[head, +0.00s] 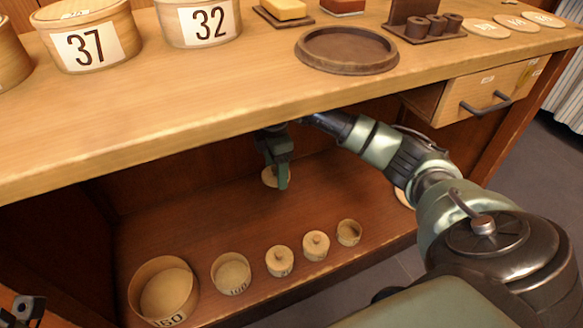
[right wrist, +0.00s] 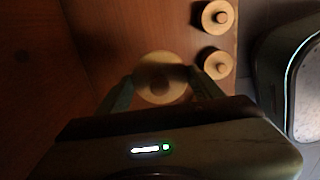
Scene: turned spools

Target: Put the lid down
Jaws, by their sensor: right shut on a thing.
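My right gripper (head: 278,180) reaches under the table top into the open shelf. It is shut on a pale round wooden lid (head: 269,177), which the fingers partly hide. In the right wrist view the lid (right wrist: 160,68) sits between the two fingers, above the dark reddish shelf floor; I cannot tell how high. Two small lidded boxes, the left one (head: 279,262) and the right one (head: 316,246), stand near the shelf's front. A small open box (head: 349,233) stands to their right. A dark part of my left gripper (head: 28,308) shows at the bottom left corner; its jaws are unclear.
An open box marked 160 (head: 163,291) and a smaller open box (head: 231,273) stand at the shelf's front left. The table top (head: 180,112) hangs over the shelf, carrying boxes and a round brown tray (head: 347,69). The shelf floor (head: 190,220) behind the box row is clear.

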